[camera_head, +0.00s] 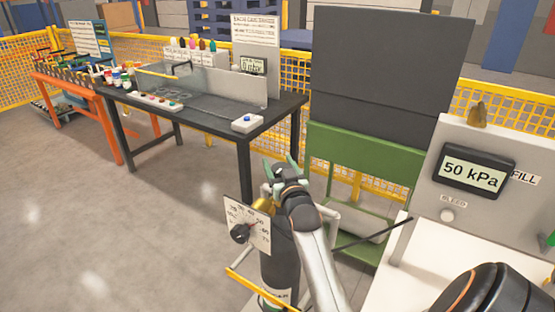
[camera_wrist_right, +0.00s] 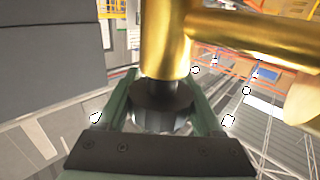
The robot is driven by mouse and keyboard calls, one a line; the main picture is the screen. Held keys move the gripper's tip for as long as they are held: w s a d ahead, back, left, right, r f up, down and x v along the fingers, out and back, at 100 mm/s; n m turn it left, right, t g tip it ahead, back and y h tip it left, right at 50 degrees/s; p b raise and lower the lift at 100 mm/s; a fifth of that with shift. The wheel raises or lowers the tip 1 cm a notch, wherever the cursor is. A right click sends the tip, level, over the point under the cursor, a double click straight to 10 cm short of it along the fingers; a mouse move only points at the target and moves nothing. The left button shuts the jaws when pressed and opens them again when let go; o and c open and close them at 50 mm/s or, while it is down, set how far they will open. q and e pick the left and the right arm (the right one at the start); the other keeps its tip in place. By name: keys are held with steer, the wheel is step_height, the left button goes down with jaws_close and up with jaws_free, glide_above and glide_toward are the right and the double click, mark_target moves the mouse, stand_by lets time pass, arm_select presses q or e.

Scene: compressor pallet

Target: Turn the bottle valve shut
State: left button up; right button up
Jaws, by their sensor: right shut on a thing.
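The dark bottle (camera_head: 280,262) stands upright in front of the green cart, partly behind my right arm. Its brass valve (camera_head: 264,205) shows at the top, beside the dial plate. In the right wrist view the brass valve body (camera_wrist_right: 165,45) fills the upper middle, with a black handwheel (camera_wrist_right: 160,112) on its stem. My right gripper (camera_head: 280,168) is at the top of the bottle. In the wrist view its green fingers (camera_wrist_right: 162,105) stand on either side of the handwheel and are shut on it. The left gripper is not in view.
A dial plate (camera_head: 247,222) with a black knob stands left of the valve. A panel (camera_head: 462,215) at right has a display reading "50 kPa" and a BLEED button. A green cart (camera_head: 350,160) and dark workbench (camera_head: 205,110) stand behind. The floor at left is clear.

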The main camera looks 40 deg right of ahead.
steer(key=shift+m+h, duration=0.3)
steer(key=shift+h, duration=0.1)
steer(key=o, duration=1.4)
steer(key=shift+c, duration=0.2)
steer(key=shift+s, duration=0.15)
